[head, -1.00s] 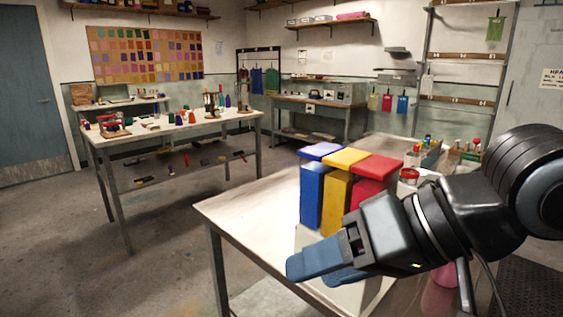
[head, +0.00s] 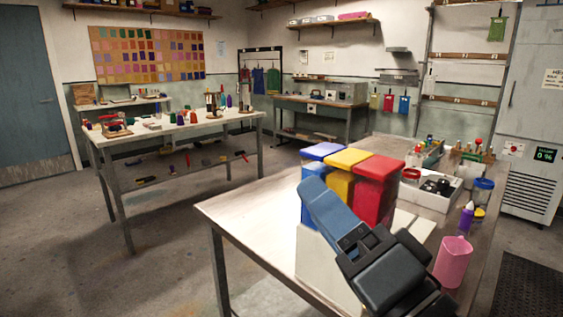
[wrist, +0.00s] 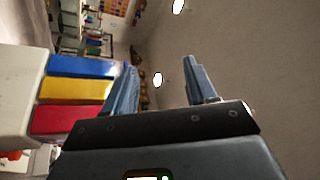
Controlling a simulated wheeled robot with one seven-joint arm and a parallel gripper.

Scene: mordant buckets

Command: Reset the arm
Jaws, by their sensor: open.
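My gripper (head: 314,190) is in front of the three bins in the head view, pointing up and to the left. Its blue fingers stand apart and empty in the wrist view (wrist: 160,64). A blue bin (head: 321,151), a yellow bin (head: 347,157) and a red bin (head: 377,168) stand side by side on the near table, lids shut. My gripper partly hides their fronts. In the wrist view the blue (wrist: 82,67), yellow (wrist: 75,90) and red (wrist: 68,118) bins lie sideways at the left.
The near table (head: 250,217) is bare at its left end. A pink jug (head: 453,262), a purple bottle (head: 466,218) and a white tray (head: 432,197) stand on its right side. Another worktable (head: 165,131) with small items stands back left, with open floor between.

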